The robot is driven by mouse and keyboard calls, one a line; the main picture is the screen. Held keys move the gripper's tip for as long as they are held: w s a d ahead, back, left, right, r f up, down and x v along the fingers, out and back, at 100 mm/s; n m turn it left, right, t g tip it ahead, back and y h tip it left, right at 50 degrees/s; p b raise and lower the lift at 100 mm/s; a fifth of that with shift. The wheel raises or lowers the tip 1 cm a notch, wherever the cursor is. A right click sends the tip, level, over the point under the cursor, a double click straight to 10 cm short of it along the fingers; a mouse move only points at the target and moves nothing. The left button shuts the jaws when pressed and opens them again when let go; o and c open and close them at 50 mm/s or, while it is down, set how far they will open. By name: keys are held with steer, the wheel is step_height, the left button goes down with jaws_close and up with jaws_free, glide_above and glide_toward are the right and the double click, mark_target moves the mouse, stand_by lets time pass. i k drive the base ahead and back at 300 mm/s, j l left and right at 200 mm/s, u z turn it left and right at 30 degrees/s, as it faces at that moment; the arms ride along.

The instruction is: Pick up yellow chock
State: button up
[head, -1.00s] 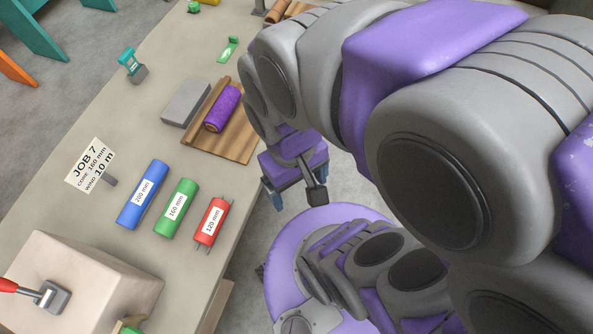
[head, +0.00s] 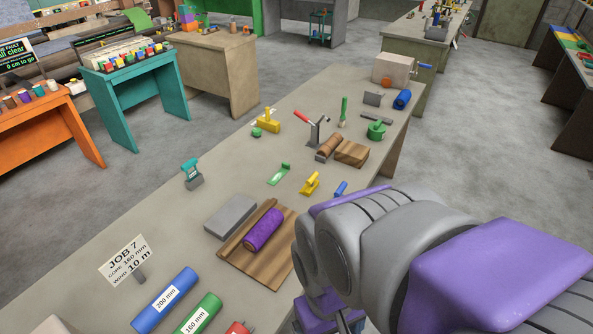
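Two yellow pieces stand on the long grey bench in the head view. One yellow piece (head: 310,183) with a raised handle-like top is near the bench's right edge, beyond the purple roll. Another yellow piece (head: 268,121) with an upright knob is farther back, beside a small green object. I cannot tell for sure which one is the yellow chock. My gripper (head: 322,317) is at the bottom edge, right of the bench's near part, well short of both yellow pieces. Its fingertips are cut off by the frame, so whether it is open is hidden.
A purple roll (head: 264,229) lies on a wooden board beside a grey block (head: 231,217). A red-handled lever (head: 317,132), a wooden block (head: 351,153) and a green pot (head: 376,131) stand beyond. Blue (head: 164,300) and green (head: 199,315) cylinders lie nearby. Floor is open left of the bench.

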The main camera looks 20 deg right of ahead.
mark_target(310, 184)
steer(key=i+l, duration=0.1)
steer(key=l, duration=0.3)
steer(key=i+l, duration=0.1)
steer(key=l, duration=0.3)
steer(key=i+l, duration=0.1)
steer(key=l, duration=0.35)
steer(key=i+l, duration=0.15)
steer(key=l, duration=0.25)
steer(key=l+u, duration=0.1)
steer(key=u, duration=0.3)
steer(key=l+u, duration=0.15)
steer(key=u, duration=0.25)
steer(key=l+u, duration=0.1)
steer(key=u, duration=0.35)
steer(key=l+u, duration=0.15)
steer(key=u, duration=0.25)
